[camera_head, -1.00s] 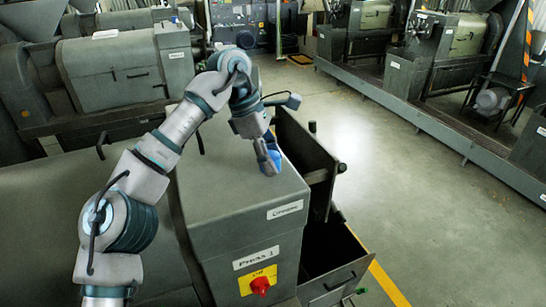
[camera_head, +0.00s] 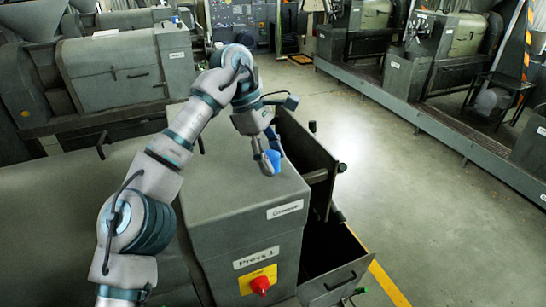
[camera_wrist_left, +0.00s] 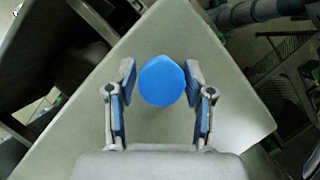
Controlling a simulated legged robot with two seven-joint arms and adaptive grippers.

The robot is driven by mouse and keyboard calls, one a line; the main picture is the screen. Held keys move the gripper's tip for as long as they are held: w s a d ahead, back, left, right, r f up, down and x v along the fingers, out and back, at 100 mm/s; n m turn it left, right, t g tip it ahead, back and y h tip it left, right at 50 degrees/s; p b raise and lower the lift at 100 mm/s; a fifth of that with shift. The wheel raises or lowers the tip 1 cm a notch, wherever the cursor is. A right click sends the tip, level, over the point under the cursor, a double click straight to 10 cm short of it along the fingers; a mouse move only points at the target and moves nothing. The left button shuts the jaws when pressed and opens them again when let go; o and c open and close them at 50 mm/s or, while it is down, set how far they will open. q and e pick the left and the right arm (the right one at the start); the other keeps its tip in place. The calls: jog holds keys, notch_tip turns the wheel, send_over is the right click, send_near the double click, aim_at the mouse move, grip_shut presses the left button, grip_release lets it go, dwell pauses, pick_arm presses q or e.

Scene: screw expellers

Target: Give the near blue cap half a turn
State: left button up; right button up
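The blue cap (camera_head: 274,161) stands on the flat grey top of the Press 1 housing (camera_head: 225,190), near its right edge. Only one blue cap shows. My left gripper (camera_head: 270,158) is down at the cap, with its fingers beside it. In the left wrist view the cap (camera_wrist_left: 162,80) sits between the two spread fingers of the left gripper (camera_wrist_left: 160,75), with a gap visible on each side. The gripper is open and holds nothing. My right gripper is in neither view.
A red knob on a yellow plate (camera_head: 260,284) is on the housing's front. Dark open compartments (camera_head: 325,255) lie right of the housing. A larger machine (camera_head: 115,75) stands behind left. The floor (camera_head: 410,190) on the right is clear.

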pick_arm(q)
jog(key=shift+o, duration=0.9)
jog(key=shift+w, duration=0.1)
jog(key=shift+w+a+f, duration=0.1)
jog(key=shift+w, duration=0.05)
